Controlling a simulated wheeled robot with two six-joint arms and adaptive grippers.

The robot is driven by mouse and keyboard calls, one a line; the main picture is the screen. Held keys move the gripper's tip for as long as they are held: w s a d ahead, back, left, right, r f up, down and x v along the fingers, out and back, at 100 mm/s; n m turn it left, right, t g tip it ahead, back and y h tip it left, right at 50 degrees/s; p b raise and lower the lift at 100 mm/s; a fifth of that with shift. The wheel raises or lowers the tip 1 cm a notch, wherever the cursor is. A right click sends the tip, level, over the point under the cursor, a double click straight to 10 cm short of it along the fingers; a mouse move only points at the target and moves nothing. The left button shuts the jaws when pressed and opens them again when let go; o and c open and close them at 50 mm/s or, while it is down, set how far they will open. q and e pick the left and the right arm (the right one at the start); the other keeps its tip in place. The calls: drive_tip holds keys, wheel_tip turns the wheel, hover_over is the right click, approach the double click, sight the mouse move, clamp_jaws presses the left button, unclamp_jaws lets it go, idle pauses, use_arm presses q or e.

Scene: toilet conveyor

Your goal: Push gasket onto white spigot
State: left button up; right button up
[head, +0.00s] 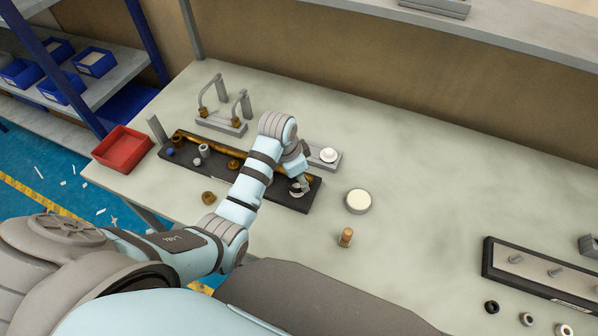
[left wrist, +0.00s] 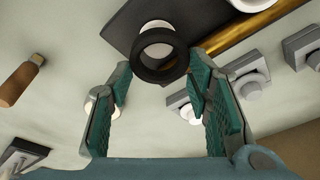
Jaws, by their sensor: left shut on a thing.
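The gasket (left wrist: 160,73) is a thick black ring between the green-padded fingertips of my left gripper (left wrist: 158,76) in the left wrist view. My left gripper is shut on it. The white spigot (left wrist: 157,25) shows just beyond the ring, over the dark board, and a pale surface shows through the hole. I cannot tell whether ring and spigot touch. In the head view my left gripper (head: 300,180) is over the right end of the black board (head: 286,199); the gasket is not clear there. My right gripper is not in view.
A brass pipe (head: 207,142) lies along the board. A grey block with a white knob (head: 329,154) stands just behind. A white-topped disc (head: 358,201) and a wooden peg (head: 346,237) are to the right. A red bin (head: 122,148) is at the left. The back right table is clear.

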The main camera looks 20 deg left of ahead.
use_arm(q)
drive_tip(key=shift+s+f+b, duration=0.1)
drive_tip(key=shift+f+b, duration=0.4)
drive_tip(key=shift+f, duration=0.9)
idle(0.5)
drive_tip(key=o, duration=1.3)
drive_tip(key=shift+o, duration=0.2)
drive_tip(key=v, duration=0.7)
drive_tip(key=shift+r, duration=0.3)
